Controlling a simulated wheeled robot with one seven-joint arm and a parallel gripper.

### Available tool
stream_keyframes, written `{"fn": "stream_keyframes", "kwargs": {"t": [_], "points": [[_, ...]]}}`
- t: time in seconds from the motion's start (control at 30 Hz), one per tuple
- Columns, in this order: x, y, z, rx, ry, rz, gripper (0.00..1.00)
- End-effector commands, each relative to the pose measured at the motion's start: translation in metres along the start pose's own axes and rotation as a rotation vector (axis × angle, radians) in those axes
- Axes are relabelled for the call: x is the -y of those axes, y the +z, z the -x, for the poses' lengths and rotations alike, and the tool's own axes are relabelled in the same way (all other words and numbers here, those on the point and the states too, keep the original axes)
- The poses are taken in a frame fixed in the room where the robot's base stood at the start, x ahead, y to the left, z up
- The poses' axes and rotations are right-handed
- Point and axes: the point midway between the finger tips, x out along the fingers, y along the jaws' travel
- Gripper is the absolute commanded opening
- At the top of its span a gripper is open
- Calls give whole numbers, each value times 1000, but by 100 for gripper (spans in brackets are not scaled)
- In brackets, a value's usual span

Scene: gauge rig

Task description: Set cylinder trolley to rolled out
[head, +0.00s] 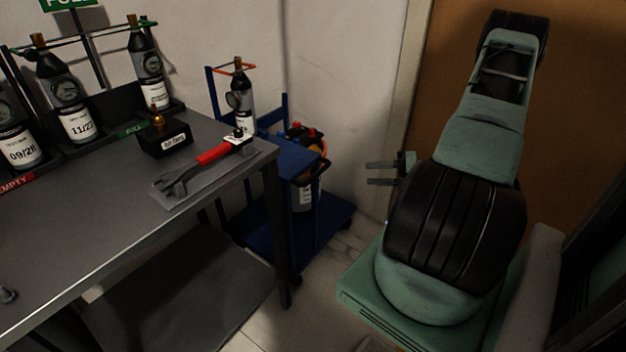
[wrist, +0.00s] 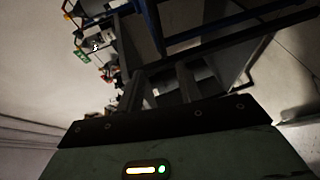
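The cylinder trolley (head: 262,241) is a blue wheeled frame with a low base, standing behind the right end of the metal bench, by the wall. It carries a dark gas cylinder (head: 241,102) with a gauge and a white label, and a dark handle on its right side. Its left part is hidden behind the bench. Blue bars, apparently of the trolley (wrist: 152,25), cross the top of the wrist view. My gripper (head: 376,173) is to the right of the trolley, apart from it. Its two fingers are spread with nothing between them.
The grey bench (head: 95,215) holds a red-handled wrench (head: 212,154), a small black box (head: 165,141) and a rack with labelled cylinders (head: 78,125). A brown door or panel (head: 585,95) is behind my arm. Some bare floor shows between the trolley and my base.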

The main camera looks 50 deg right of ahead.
Motion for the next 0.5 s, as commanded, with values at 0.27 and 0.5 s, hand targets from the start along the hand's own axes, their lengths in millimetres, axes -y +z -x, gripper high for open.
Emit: {"fn": "stream_keyframes", "kwargs": {"t": [0.27,0.5], "points": [[3,2,-25,10,7,-15,36],[3,2,-76,8,6,-13,36]]}}
